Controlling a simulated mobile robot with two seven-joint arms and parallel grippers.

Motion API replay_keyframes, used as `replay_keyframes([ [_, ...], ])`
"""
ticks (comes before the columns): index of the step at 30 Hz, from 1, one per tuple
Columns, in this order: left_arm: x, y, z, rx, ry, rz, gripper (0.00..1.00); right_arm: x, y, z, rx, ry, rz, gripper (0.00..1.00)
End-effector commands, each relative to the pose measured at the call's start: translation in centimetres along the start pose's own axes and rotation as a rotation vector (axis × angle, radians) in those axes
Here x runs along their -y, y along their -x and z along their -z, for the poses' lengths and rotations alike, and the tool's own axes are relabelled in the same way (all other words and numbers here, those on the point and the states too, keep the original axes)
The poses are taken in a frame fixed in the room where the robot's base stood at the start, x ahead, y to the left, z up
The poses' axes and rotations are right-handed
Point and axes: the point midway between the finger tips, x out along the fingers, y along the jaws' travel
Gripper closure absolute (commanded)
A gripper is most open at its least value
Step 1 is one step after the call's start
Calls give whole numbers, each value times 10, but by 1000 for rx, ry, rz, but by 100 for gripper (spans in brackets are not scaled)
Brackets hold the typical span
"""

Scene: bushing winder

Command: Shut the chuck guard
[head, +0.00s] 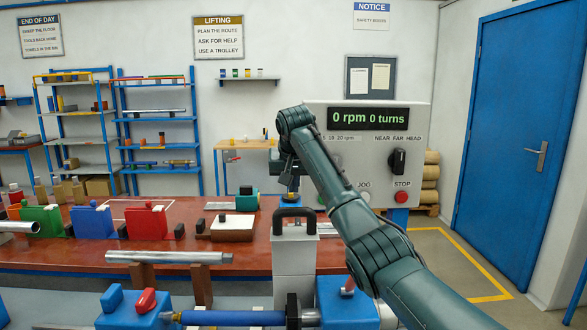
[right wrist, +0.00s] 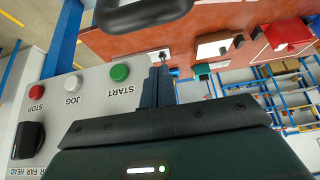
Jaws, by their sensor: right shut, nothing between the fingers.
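A pale grey box-like cover (head: 295,256) with a black arched handle (head: 294,213) stands upright behind the dark chuck (head: 293,311); I take it to be the chuck guard, standing raised. The same handle shows large at the top of the right wrist view (right wrist: 140,14). My right gripper (head: 290,186) is beyond and above the handle, partly hidden by its own arm. In the right wrist view its fingers (right wrist: 158,78) are together and empty, apart from the handle. My left gripper is in neither view.
The control panel (head: 333,147) stands behind my right arm, with a green START button (right wrist: 120,72), a red STOP button (head: 401,197) and a black knob (head: 397,161). A blue rod (head: 230,318) runs left from the chuck.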

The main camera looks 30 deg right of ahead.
Motion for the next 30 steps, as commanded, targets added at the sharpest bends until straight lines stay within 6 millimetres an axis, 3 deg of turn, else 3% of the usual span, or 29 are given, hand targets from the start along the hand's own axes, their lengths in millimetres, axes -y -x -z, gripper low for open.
replay_keyframes([
  [5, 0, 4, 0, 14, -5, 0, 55, 0, -26, -2, 0, 1, 0, 100],
  [18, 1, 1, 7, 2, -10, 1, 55, 0, -14, -34, -1, 1, 2, 100],
  [30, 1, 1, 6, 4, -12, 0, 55, 0, -12, -38, 0, 1, 1, 100],
])
